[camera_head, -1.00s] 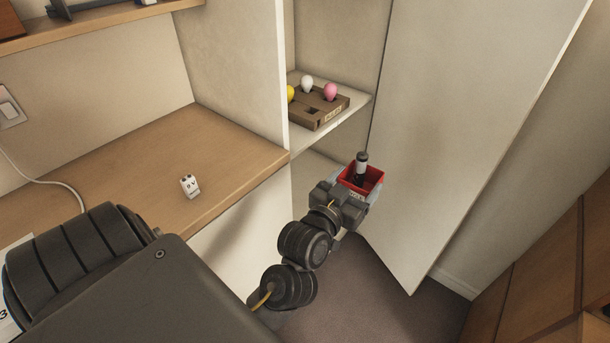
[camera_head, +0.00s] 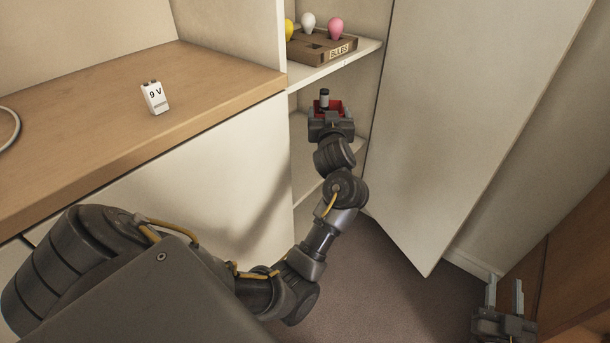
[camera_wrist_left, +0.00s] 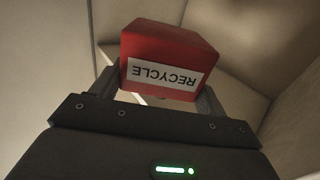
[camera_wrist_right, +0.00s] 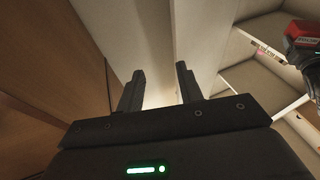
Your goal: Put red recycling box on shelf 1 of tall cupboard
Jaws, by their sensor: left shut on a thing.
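The red recycling box (camera_head: 334,107) is in my left gripper (camera_head: 330,112), inside the open tall cupboard, below the shelf with the bulbs and above a lower shelf (camera_head: 355,140). A dark cylinder with a light band (camera_head: 324,97) stands up in the box. In the left wrist view the box (camera_wrist_left: 170,50) shows its RECYCLE label upside down between the fingers. Whether the box touches a shelf cannot be told. My right gripper (camera_head: 505,290) is open and empty at the lower right; its spread fingers show in the right wrist view (camera_wrist_right: 160,88).
A brown BULBS tray (camera_head: 325,50) with yellow, white and pink bulbs sits on the upper shelf (camera_head: 335,67). The cupboard door (camera_head: 460,110) stands open at right. A 9 V battery (camera_head: 154,98) stands on the wooden desk (camera_head: 90,140).

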